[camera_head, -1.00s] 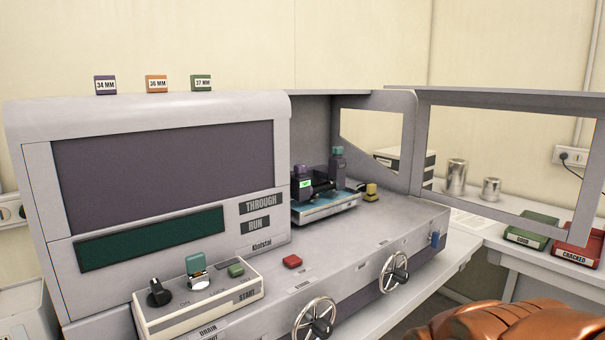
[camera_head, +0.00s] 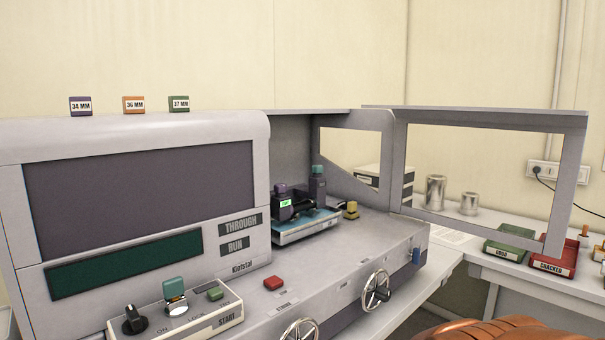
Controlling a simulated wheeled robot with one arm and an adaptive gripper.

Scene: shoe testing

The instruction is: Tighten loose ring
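No part that I can clearly tell as a loose ring shows. The grey testing machine (camera_head: 350,262) stands at left and centre. In its open bay a dark fixture (camera_head: 295,203) sits on a blue plate (camera_head: 306,227), with a small green-lit display and a purple top. A dark post with a teal cap (camera_head: 317,181) stands behind it. A yellow knob (camera_head: 351,210) is to the right. Two spoked handwheels (camera_head: 376,291) are on the front. A copper-coloured piece, probably part of my arm, shows at the bottom right. My gripper is not in view.
The framed door (camera_head: 482,112) stands swung open to the right. Behind it, a side table holds two metal cylinders (camera_head: 435,191), a green GOOD tray (camera_head: 507,250) and a red CRACKED tray (camera_head: 552,266). A control box (camera_head: 180,322) is at the front left.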

